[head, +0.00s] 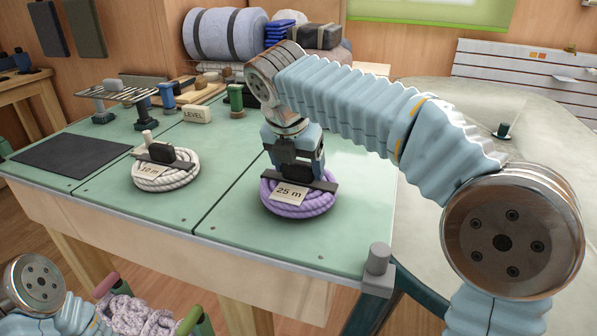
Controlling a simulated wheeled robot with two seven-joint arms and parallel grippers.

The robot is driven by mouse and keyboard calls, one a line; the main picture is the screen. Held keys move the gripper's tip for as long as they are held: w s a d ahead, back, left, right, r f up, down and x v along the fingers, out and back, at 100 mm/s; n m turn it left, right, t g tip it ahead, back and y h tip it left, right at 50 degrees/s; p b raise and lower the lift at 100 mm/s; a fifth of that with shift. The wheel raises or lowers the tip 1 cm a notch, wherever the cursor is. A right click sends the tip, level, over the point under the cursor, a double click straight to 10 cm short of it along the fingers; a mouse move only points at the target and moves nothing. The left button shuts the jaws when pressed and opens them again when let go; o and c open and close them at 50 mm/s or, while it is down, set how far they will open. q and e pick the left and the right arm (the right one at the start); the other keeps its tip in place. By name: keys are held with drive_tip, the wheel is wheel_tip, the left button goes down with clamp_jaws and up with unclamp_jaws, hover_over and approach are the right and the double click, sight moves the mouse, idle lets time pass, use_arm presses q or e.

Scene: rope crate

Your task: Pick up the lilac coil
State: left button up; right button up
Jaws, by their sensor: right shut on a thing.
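The lilac coil (299,208) lies on the green table in the middle of the head view, with a dark strap across its top and a "25 m" tag. My right gripper (300,175) reaches down from above and is shut at the strap on top of the coil. The coil appears to rest on the table. The fingertips are partly hidden against the dark strap. My left arm shows only as a joint at the lower left; its gripper is not in view.
A white coil (165,179) tagged "10 m" lies to the left. A dark mat (70,155), a wire rack (121,93) and a "LEVEL" block (197,114) are farther left and back. A crate with rope (140,312) stands below the table's front edge. A grey post (377,262) marks the front right corner.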

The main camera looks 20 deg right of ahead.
drive_tip(key=s+a+r, duration=0.6)
drive_tip(key=s+r, duration=0.6)
drive_tip(key=shift+s+a, duration=0.15)
drive_tip(key=shift+a, duration=0.25)
drive_tip(key=shift+f, duration=0.1)
